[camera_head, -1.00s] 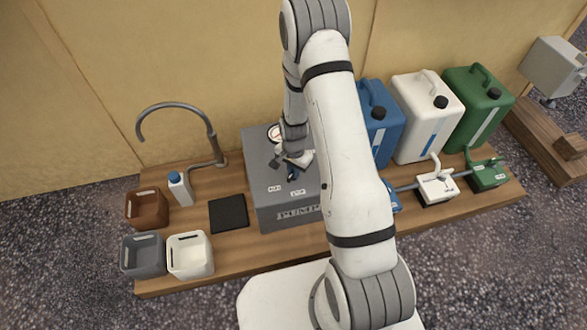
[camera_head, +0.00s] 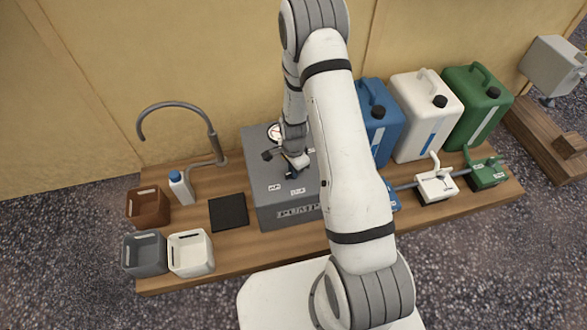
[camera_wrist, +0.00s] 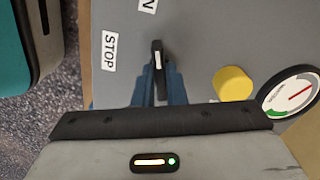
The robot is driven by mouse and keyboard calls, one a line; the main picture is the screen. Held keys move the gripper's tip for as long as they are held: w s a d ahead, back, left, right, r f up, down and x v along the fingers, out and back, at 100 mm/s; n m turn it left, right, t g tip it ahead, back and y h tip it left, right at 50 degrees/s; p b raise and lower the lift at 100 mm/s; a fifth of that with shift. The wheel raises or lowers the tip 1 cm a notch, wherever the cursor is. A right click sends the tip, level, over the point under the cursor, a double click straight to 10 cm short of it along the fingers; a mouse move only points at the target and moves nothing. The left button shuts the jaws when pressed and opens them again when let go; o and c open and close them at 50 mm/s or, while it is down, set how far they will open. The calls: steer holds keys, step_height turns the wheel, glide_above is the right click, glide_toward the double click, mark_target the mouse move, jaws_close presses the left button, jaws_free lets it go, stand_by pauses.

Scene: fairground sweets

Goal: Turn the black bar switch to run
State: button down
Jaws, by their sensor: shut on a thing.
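The grey pump box (camera_head: 262,195) stands on the wooden bench, with two white labels on top. In the wrist view the black bar switch (camera_wrist: 158,56) has a white line and points up the picture, roughly towards the label ending in "N" (camera_wrist: 148,5). The STOP label (camera_wrist: 110,50) lies to its left. My gripper (camera_wrist: 158,85) has its blue fingers shut on the bar, one on each side. In the head view my gripper (camera_head: 291,175) is low over the box top and hides the switch.
A yellow button (camera_wrist: 232,83) and a round gauge (camera_wrist: 290,95) sit right of the switch in the wrist view. A black mat (camera_head: 228,212), a white bottle (camera_head: 181,188) and a curved spout (camera_head: 212,140) stand left of the pump. Large canisters (camera_head: 427,115) stand right.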

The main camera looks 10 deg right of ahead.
steer(key=c, duration=1.5)
jaws_free()
steer(key=shift+r+p, duration=1.4)
steer(key=shift+r, duration=2.5)
